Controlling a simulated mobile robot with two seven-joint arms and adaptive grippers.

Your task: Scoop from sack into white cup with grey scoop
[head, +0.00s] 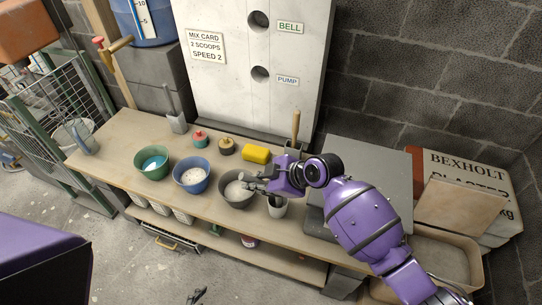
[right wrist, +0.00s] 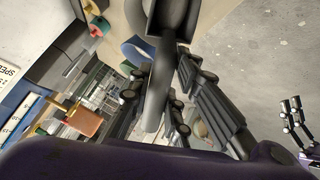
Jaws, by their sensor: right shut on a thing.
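My right gripper (head: 250,186) is over the dark grey bowl (head: 238,203) on the bench. It is shut on the grey scoop, whose handle (right wrist: 156,95) runs between the fingers in the right wrist view; the fingers hide most of the scoop in the head view. A pale cup (head: 278,208), likely the white cup, stands just right of that bowl, partly under my right wrist. The printed plaster sack (head: 470,170) stands at the far right, behind a tan board. My left gripper (head: 198,296) shows only as small dark fingers at the bottom edge.
A blue bowl (head: 191,188) and a green bowl (head: 153,170) stand left of the dark bowl. A wooden-handled tool (head: 295,128) stands near the white panel (head: 245,75). A tan tub (head: 445,258) is at right.

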